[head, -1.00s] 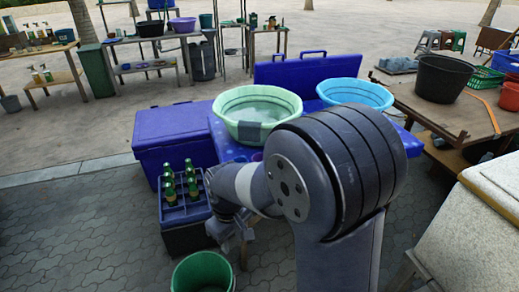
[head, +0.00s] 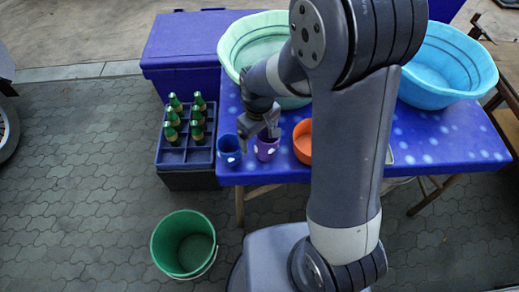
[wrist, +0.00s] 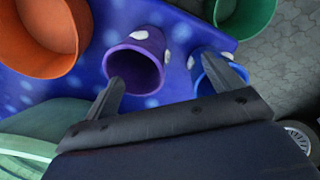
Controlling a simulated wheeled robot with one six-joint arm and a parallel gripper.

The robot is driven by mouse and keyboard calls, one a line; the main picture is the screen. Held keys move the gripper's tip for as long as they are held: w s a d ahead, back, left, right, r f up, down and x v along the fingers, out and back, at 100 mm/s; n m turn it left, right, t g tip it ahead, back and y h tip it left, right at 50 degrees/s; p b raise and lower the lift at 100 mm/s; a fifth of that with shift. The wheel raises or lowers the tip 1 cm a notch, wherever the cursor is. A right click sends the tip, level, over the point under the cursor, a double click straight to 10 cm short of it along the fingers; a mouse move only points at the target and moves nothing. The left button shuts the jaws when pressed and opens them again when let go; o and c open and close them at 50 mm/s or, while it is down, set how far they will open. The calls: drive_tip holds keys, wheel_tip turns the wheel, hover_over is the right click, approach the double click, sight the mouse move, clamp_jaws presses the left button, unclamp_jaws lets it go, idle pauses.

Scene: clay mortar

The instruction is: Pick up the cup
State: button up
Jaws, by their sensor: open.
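A purple cup (head: 267,150) with white spots stands near the front edge of the blue table. A blue cup (head: 229,158) with white spots stands to its left, near the table corner. In the wrist view the purple cup (wrist: 124,50) is at centre left, with its mouth toward the camera, and the blue cup (wrist: 197,62) is to its right. My gripper (head: 258,131) is open and empty just above the two cups. In the wrist view my gripper (wrist: 161,77) has one finger over the purple cup's mouth and the other over the blue cup.
An orange bowl (head: 303,142) is right of the purple cup. A pale green basin (head: 234,40) and a light blue basin (head: 447,64) are farther back. A crate of green bottles (head: 181,158) stands left of the table (head: 443,137). A green bucket (head: 184,244) is on the paving in front.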

sight(260, 143)
drive_tip(key=shift+s+d+f, duration=0.1)
drive_tip(key=shift+s+f, duration=0.05)
drive_tip(key=shift+f, duration=1.15)
drive_tip(key=shift+s+f, duration=0.1)
drive_tip(key=shift+f, duration=1.15)
clamp_jaws()
